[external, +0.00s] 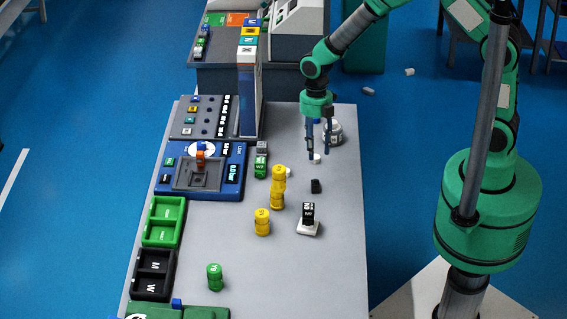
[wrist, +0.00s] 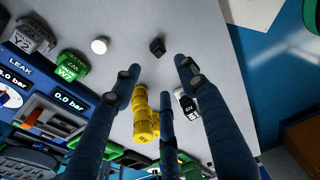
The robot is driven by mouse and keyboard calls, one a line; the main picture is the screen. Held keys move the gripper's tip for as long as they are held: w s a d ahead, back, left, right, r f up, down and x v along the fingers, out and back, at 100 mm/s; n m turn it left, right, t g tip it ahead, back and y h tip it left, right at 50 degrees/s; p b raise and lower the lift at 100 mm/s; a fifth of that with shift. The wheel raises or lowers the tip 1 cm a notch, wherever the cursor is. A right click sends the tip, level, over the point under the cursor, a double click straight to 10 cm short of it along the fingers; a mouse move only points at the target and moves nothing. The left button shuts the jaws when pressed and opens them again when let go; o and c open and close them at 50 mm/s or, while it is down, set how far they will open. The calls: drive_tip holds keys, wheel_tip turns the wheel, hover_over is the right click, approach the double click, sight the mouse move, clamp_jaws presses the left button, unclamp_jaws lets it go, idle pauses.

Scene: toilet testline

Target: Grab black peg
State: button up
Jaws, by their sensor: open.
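Two black things could be the peg. A small plain black block (external: 315,186) lies on the grey table; it shows near the top middle of the wrist view (wrist: 157,46). A black block with white lettering (external: 308,211) stands on a white base; it also shows in the wrist view (wrist: 188,106), partly beside a finger. My gripper (external: 319,151) is open and empty above the table, fingers pointing down, behind both black things in the external view. In the wrist view, its fingers (wrist: 157,80) are spread, with the small black block just beyond their tips.
Stacked yellow pieces (external: 278,188) and a shorter yellow piece (external: 262,222) stand left of the black things. The table's right front is clear.

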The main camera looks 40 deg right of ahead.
sight(315, 180)
drive_tip(key=f, duration=0.7)
drive_tip(key=shift+s+a+f+b, duration=0.25)
drive_tip(key=shift+s+a+b, duration=0.1)
drive_tip(key=shift+s+b, duration=0.05)
drive_tip(key=shift+s+a+f+b, duration=0.1)
drive_tip(key=shift+f+b, duration=0.1)
drive_tip(key=shift+f, duration=1.1)
drive_tip(key=shift+s+a+f+b, duration=0.1)
drive_tip(key=shift+f+b, duration=0.05)
drive_tip(key=shift+f, duration=1.15)
drive_tip(key=shift+c, duration=0.5)
drive_tip(key=c, duration=0.9)
